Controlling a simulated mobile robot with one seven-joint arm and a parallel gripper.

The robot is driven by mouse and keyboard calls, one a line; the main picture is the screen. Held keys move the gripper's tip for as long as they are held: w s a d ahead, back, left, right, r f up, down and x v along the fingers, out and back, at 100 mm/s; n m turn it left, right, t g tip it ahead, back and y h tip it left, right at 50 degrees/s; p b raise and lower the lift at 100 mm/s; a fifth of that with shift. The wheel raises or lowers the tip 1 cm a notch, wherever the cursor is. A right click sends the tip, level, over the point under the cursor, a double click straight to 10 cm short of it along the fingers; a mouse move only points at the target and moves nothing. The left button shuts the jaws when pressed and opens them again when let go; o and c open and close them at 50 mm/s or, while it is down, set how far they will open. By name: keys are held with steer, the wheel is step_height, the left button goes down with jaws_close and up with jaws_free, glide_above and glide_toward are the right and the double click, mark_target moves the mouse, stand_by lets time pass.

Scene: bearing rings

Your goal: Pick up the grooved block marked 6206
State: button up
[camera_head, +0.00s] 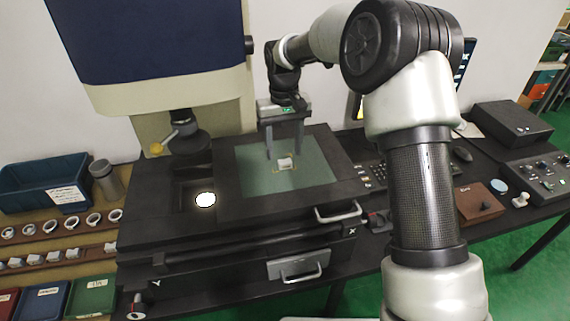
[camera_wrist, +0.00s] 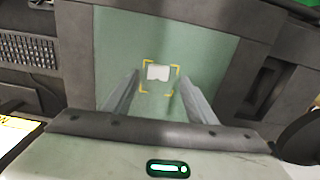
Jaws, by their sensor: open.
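A small white block (camera_head: 285,164) lies on the green glass stage (camera_head: 315,171) of the measuring machine. In the wrist view the block (camera_wrist: 158,72) sits inside yellow corner marks, towards their upper edge, and a notch shows in its lower edge. No number on it is legible. My gripper (camera_head: 284,153) is open and points down over the stage, close to the block. In the wrist view my gripper's (camera_wrist: 159,77) two fingers stand on either side of the block, with gaps to it. I cannot tell the exact height of the fingertips above the glass.
The machine's dark lens head (camera_head: 188,140) hangs left of my gripper. A rack at the left holds several rings (camera_head: 50,226) and several small white blocks (camera_head: 73,253). A blue bin (camera_head: 42,184) stands behind them. A keyboard (camera_head: 371,176) lies right of the stage.

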mark_target(285, 161)
steer(key=shift+w+d+f, duration=0.1)
steer(key=shift+w+f, duration=0.05)
steer(key=shift+f, duration=1.8)
steer(key=c, duration=1.2)
